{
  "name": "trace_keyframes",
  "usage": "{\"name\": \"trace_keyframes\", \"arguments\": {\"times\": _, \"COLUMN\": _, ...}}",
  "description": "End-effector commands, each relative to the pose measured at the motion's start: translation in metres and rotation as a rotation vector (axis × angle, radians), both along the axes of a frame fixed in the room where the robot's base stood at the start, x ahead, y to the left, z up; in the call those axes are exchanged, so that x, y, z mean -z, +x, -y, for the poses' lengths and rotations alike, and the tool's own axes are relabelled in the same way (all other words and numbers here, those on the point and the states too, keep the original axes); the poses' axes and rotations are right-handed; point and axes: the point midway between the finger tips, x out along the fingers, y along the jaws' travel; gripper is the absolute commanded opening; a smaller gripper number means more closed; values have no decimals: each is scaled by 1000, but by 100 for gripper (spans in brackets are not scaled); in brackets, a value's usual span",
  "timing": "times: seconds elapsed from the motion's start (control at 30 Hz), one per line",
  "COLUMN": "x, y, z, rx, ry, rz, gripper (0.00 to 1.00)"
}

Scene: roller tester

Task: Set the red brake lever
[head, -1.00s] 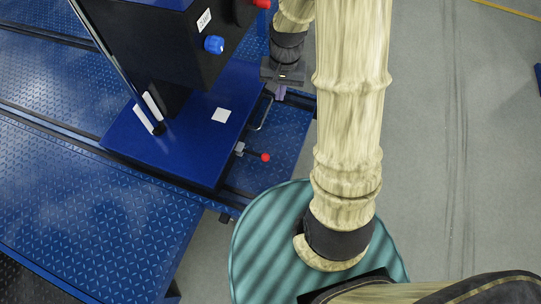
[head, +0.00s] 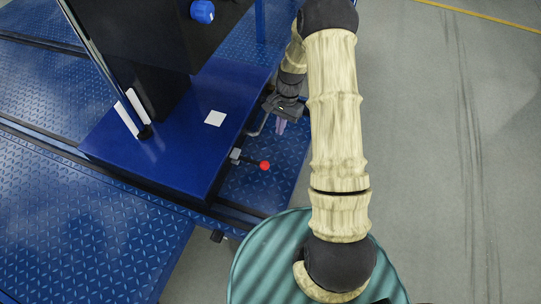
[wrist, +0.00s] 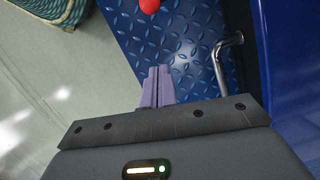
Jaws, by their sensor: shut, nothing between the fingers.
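The red brake lever is a short dark rod with a red ball knob (head: 264,166), fixed by a small grey bracket (head: 236,156) to the side of the blue base. The rod sticks out to the right over the blue diamond plate. In the wrist view the red knob (wrist: 149,5) is cut off at the top edge, and its bracket is out of view. My gripper (head: 281,126) hangs above the plate, beyond the knob and apart from it. Its purple fingers (wrist: 158,88) are shut together and hold nothing.
A bent metal handle (wrist: 224,55) stands close to the right of my fingers in the wrist view. The blue base (head: 160,150) carries a black column with a blue knob (head: 202,11). Grey floor (head: 440,180) lies open to the right.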

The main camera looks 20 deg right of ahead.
Motion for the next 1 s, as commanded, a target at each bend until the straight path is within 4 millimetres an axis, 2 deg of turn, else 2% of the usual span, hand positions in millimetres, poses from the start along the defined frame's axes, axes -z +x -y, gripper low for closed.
{"name": "trace_keyframes", "arguments": {"times": 0.13, "x": 4, "y": -1, "z": -1, "rx": -1, "ry": 0, "rz": -1, "gripper": 0}}
{"name": "trace_keyframes", "arguments": {"times": 0.27, "x": 16, "y": -3, "z": -3, "rx": -2, "ry": 0, "rz": -2, "gripper": 0}}
{"name": "trace_keyframes", "arguments": {"times": 0.77, "x": 99, "y": -18, "z": -19, "rx": -2, "ry": 1, "rz": -2, "gripper": 0}}
{"name": "trace_keyframes", "arguments": {"times": 1.0, "x": 92, "y": -38, "z": -42, "rx": -4, "ry": -1, "rz": 1, "gripper": 0}}
